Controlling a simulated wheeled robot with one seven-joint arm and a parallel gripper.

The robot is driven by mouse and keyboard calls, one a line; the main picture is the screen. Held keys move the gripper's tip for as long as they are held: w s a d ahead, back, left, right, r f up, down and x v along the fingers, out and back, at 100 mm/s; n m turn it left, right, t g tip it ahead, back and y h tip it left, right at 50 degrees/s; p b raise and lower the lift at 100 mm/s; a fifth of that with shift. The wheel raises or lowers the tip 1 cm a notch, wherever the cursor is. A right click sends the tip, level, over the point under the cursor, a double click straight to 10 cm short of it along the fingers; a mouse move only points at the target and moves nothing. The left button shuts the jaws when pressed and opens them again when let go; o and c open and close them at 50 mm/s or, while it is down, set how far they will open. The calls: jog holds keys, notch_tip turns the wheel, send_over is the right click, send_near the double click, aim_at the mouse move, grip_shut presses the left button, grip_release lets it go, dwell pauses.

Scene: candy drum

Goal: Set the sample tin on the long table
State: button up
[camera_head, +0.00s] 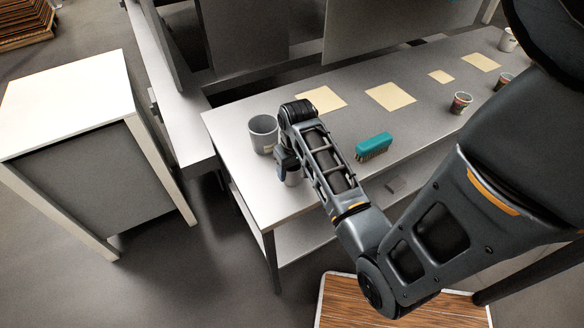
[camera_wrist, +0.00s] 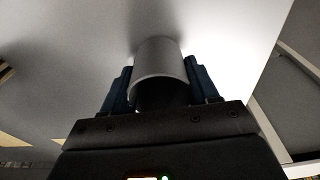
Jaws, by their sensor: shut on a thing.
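My gripper (camera_head: 288,164) is over the left end of the long table (camera_head: 236,170), pointing down. It is shut on a small grey cylinder, which I take to be the sample tin (camera_head: 293,178). In the wrist view the tin (camera_wrist: 158,58) sits between the two dark fingers (camera_wrist: 160,88), with the pale tabletop (camera_wrist: 70,70) beyond it. My arm hides part of the tin in the head view. I cannot tell whether its base touches the table.
A grey pot (camera_head: 262,136) stands close behind and left of my gripper. A teal brush (camera_head: 374,145) lies to the right. Tan sheets (camera_head: 390,96) and small cups (camera_head: 460,103) are farther along. A white-topped cabinet (camera_head: 65,105) stands left. The table's front-left corner is bare.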

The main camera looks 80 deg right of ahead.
jog(key=o, duration=1)
jog(key=shift+r, duration=0.1)
notch_tip(320, 180, up, 12)
jog(key=a, duration=0.1)
jog(key=a+f+n+t+h, duration=0.2)
jog(key=a+f+n+t, duration=0.1)
jog(key=a, duration=0.5)
jog(key=a+f+n+t+h, duration=0.1)
jog(key=a+f+n+t, duration=0.1)
jog(key=a, duration=0.6)
jog(key=s+a+r+n+t+y, duration=0.1)
jog(key=s+a+r+t, duration=0.2)
jog(key=a+r, duration=0.2)
jog(key=s+a+r+n+t+y, duration=0.1)
jog(key=s+a+r+n+t, duration=0.1)
jog(key=s+a+r+t, duration=0.1)
jog(key=s+a+r+n+t+y, duration=0.1)
jog(key=s+a+r+t+y, duration=0.1)
jog(key=a+r, duration=0.5)
jog(key=shift+s+a+r+n+t+b, duration=0.1)
jog(key=shift+s+r+n+t+b, duration=0.2)
jog(key=shift+s, duration=0.35)
jog(key=shift+s+r+n+t+b, duration=0.1)
jog(key=shift+s+r+t, duration=0.25)
jog(key=shift+s, duration=0.25)
